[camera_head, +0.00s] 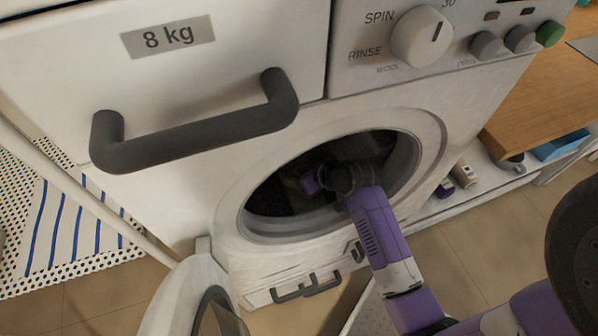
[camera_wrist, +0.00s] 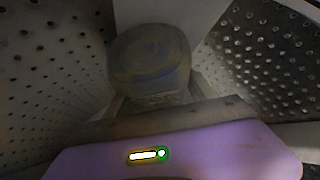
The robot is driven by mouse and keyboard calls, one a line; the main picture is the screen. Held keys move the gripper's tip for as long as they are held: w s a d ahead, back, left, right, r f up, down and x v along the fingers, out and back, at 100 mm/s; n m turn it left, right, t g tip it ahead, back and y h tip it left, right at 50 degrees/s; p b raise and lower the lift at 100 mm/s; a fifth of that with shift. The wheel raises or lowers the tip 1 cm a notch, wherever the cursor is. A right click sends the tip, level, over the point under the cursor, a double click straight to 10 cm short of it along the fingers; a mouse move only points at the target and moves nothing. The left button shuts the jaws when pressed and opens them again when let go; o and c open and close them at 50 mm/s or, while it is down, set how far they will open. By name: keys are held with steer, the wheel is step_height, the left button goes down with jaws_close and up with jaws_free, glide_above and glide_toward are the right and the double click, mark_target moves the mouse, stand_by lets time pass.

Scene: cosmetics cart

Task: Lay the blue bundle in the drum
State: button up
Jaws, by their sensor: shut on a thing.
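The washing machine's drum (camera_wrist: 262,45) surrounds my gripper, and its perforated metal walls fill the wrist view. The bundle cannot be made out there.
The opening's pale rim (camera_head: 432,135) lies close around my arm. The door (camera_head: 190,300) hangs open at lower left. A dark drawer handle (camera_head: 195,130) juts out above the opening. Knobs (camera_head: 420,37) are at upper right. A low shelf (camera_head: 475,190) with small items stands at right.

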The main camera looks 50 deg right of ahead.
steer(key=shift+f, duration=0.15)
steer(key=o, duration=1.7)
